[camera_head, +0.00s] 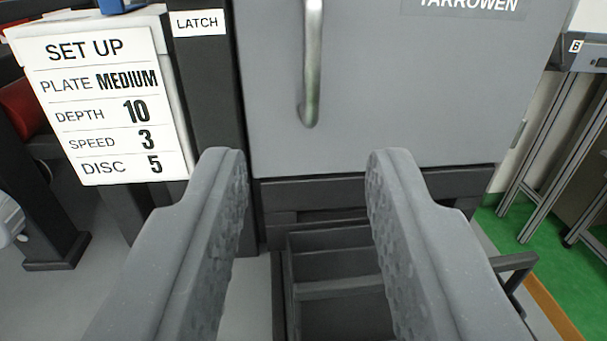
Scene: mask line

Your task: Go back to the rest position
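My gripper (306,168) is in the foreground of the head view, its two grey fingers spread wide apart. Nothing is between the fingers. Beyond them stands a grey machine door (420,100) with an upright metal handle (312,70). The handle lies above and beyond the fingertips, and the fingers are not around it. The door's top edge is out of view.
A white set-up card (105,105) and a LATCH label (198,22) are at the left. A dark open tray (335,265) sits low under the door. A metal-legged stand (545,150) is at the right on green floor (510,235). Grey floor shows at lower left.

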